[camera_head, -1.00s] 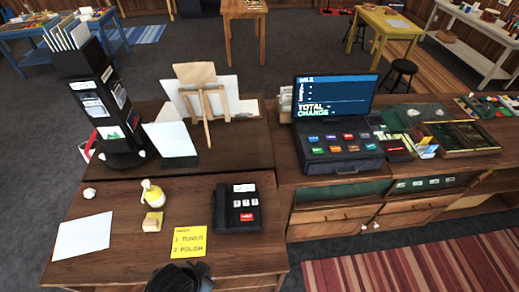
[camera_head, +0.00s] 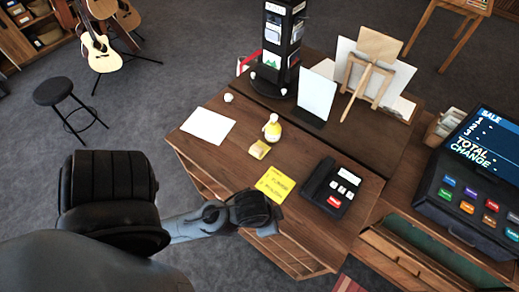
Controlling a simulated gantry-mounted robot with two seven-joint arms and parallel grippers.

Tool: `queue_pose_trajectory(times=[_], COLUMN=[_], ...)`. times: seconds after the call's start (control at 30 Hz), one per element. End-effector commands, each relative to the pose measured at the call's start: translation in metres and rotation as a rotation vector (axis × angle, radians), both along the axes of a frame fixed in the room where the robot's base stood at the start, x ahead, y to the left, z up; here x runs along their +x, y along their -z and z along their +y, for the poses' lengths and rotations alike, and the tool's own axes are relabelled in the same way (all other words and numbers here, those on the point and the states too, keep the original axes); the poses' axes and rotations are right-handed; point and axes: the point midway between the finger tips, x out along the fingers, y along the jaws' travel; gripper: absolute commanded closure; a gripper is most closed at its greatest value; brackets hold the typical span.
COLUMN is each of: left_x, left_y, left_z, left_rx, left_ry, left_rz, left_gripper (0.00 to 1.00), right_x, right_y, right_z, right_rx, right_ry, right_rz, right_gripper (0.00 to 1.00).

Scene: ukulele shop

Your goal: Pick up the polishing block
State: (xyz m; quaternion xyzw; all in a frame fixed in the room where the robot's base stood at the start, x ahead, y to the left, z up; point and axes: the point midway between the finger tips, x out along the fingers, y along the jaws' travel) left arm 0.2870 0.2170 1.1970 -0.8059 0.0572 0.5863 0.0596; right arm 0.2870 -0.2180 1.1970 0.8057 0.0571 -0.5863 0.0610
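The polishing block appears to be the small yellow block (camera_head: 259,149) lying on the lower wooden desk (camera_head: 232,160). It is just in front of a yellow-and-white bottle (camera_head: 272,128). My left arm comes in from the left, and its dark end with the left gripper (camera_head: 256,209) is over the near edge of the desk, apart from the block and nearer to me. Its fingers are hidden, so I cannot tell whether it is open or shut. My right gripper is not in view.
A yellow note (camera_head: 275,184) and a black phone (camera_head: 331,188) lie right of the block. A white sheet (camera_head: 208,124) lies to its left. A dark display rack (camera_head: 284,45) and an easel (camera_head: 367,65) stand behind. A register (camera_head: 475,180) is at right.

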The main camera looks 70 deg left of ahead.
Motion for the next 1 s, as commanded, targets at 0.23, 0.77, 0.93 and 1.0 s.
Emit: queue_pose_trajectory(times=[0.23, 0.77, 0.93, 1.0], left_x=[0.0000, 0.0001, 0.0004, 0.0002], left_y=[0.0002, 0.0000, -0.0002, -0.0001], left_z=[0.0020, 0.0016, -0.0001, 0.0002], left_rx=[0.009, 0.007, 0.000, 0.001], left_ry=[0.005, 0.005, -0.001, 0.000], left_rz=[0.000, -0.001, -0.001, 0.000], left_gripper=[0.80, 0.17, 0.17, 0.17], right_x=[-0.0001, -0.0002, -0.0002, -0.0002], right_y=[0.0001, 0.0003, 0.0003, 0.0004], right_z=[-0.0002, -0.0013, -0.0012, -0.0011], right_rx=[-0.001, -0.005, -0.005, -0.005], right_ry=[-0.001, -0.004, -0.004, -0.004], right_rz=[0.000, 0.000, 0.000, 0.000], right_gripper=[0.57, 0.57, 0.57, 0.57])
